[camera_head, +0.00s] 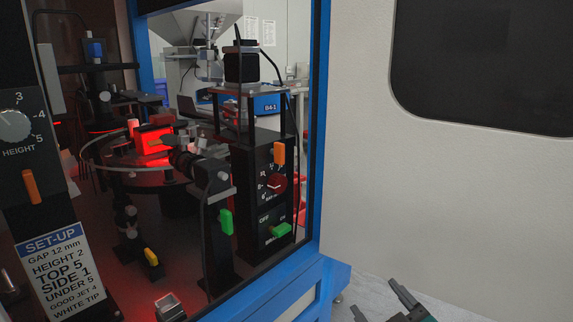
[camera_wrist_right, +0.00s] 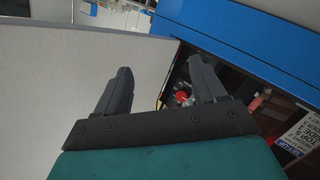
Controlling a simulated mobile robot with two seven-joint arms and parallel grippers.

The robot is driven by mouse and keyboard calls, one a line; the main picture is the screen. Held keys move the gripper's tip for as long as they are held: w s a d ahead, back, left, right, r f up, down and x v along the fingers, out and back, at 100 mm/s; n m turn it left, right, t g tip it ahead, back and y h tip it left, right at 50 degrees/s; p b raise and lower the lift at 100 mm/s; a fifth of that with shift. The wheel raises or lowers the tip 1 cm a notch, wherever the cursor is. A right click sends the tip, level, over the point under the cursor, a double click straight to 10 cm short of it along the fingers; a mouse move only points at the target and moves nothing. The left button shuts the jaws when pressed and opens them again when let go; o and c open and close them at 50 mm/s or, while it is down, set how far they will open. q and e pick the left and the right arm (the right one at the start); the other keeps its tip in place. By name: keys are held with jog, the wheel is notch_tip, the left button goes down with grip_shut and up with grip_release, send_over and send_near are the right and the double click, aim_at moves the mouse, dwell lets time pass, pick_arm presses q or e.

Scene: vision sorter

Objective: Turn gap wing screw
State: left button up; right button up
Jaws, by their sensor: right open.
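Several coloured wing-shaped handles show inside the blue-framed machine. There is an orange one (camera_head: 279,152) on a black post, a green one (camera_head: 226,222) below the side camera, a green one (camera_head: 280,230) low on the post, a yellow one (camera_head: 151,256) near the floor and an orange one (camera_head: 30,187) under the HEIGHT dial (camera_head: 14,125). I cannot tell which is the gap wing screw; no GAP label beside a handle is readable. My right gripper (camera_head: 378,299) is open and empty, outside the machine at lower right; its spread fingers also show in the right wrist view (camera_wrist_right: 160,72).
A set-up card (camera_head: 54,272) reads GAP 12 mm, HEIGHT 2. The blue frame post (camera_head: 317,130) and lower rail (camera_head: 270,290) edge the opening. A pale cabinet wall (camera_head: 440,200) stands right. A red-lit glass disc (camera_head: 120,178) and side camera (camera_head: 205,168) fill the interior.

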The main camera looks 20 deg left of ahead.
jog(key=a+r+n+y, duration=0.2)
jog(key=a+r+n, duration=0.4)
jog(key=r, duration=0.4)
jog(key=n+g+y+p, duration=0.2)
jog(key=n, duration=0.7)
send_near(282, 156)
jog(key=x, duration=0.8)
jog(key=shift+w+a+p, duration=0.2)
jog(key=shift+a+p, duration=0.1)
jog(key=c, duration=1.1)
